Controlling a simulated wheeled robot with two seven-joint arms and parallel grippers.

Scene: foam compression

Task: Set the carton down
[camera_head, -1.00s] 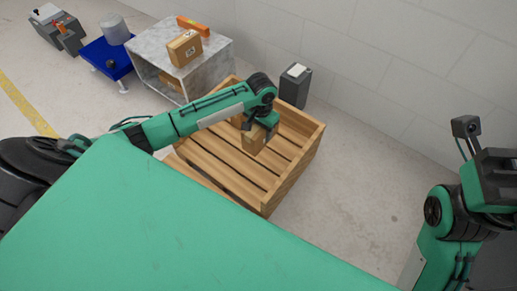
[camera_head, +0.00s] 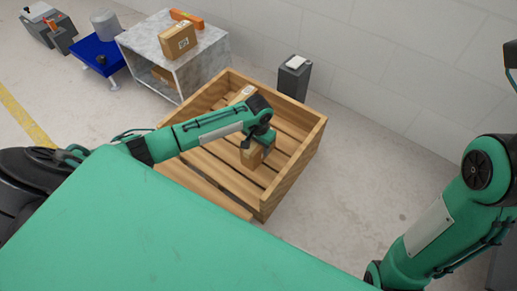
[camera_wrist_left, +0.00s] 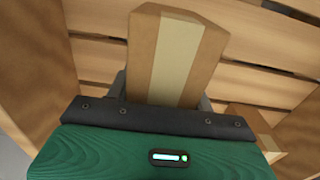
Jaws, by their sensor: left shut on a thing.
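A brown carton (camera_head: 250,158) is in my left gripper (camera_head: 262,148), inside the slatted wooden crate (camera_head: 293,168). In the left wrist view the carton (camera_wrist_left: 146,55) shows a pale tape strip along its face, with the dark fingers of my left gripper (camera_wrist_left: 165,98) shut on its sides. The slats lie behind it; whether its underside touches them I cannot tell. Another carton (camera_head: 241,94) lies in the crate towards its far side, partly hidden by my left arm. My right gripper is out of view; only its arm shows at the right.
A grey stand (camera_head: 210,62) bears a carton (camera_head: 178,41) and an orange object (camera_head: 187,17), with another box (camera_head: 164,76) inside. A dark bin (camera_head: 293,80) stands behind the crate. A blue platform (camera_head: 100,58) is at the left. The floor right of the crate is clear.

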